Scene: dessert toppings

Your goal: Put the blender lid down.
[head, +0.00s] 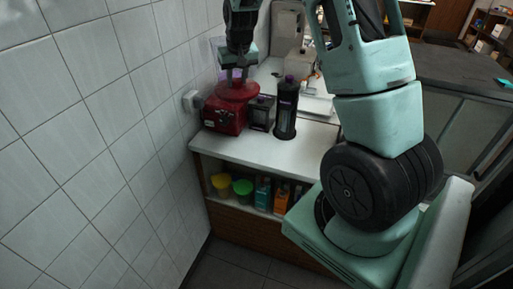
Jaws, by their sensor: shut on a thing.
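My gripper (237,76) is at the upper middle of the head view, pointing down over the counter. It is shut on a round red piece, which looks like the blender lid (240,92). The lid appears right above a dark red appliance (223,117), seemingly the blender base, near the tiled wall. I cannot tell whether the lid touches it. The fingertips and the lid's grasped part are small and dark in this view.
A small dark container (262,113) and a tall black bottle with a purple cap (286,110) stand just right of the red appliance. The front of the white counter (265,148) is clear. Colored cups and boxes sit on the shelf below. The tiled wall (110,110) is close on the left.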

